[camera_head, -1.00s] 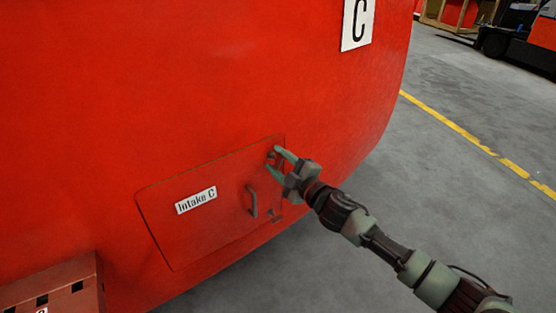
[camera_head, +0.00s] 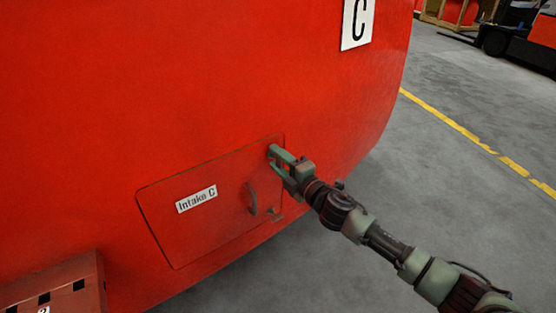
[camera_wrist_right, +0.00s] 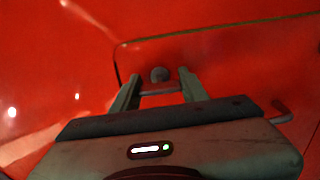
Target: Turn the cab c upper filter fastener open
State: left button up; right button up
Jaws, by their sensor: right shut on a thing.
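The red Intake C door (camera_head: 190,235) is closed in the lower side of the red cab. My right gripper (camera_head: 276,158) is at its upper right corner, with its fingers around the upper filter fastener. The head view hides the fastener behind the fingers. In the right wrist view the fastener (camera_wrist_right: 160,75) shows as a dark round knob with a short bar between the two fingers (camera_wrist_right: 160,92). The gripper is shut on it. A lower fastener (camera_head: 272,211) sits at the door's right edge. My left gripper is in neither view.
A curved door handle (camera_head: 251,199) stands out left of the gripper. A red box-like part (camera_head: 75,285) with dark square holes is at the lower left. Grey floor (camera_head: 440,180) with a yellow line lies clear to the right. A forklift (camera_head: 510,38) is far off.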

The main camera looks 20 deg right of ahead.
aim_at(281, 163)
dwell(0.3)
jog(key=o, duration=1.4)
jog(key=shift+a, duration=0.1)
jog(key=b+v, duration=0.1)
jog(key=v, duration=0.6)
jog(key=shift+s, duration=0.4)
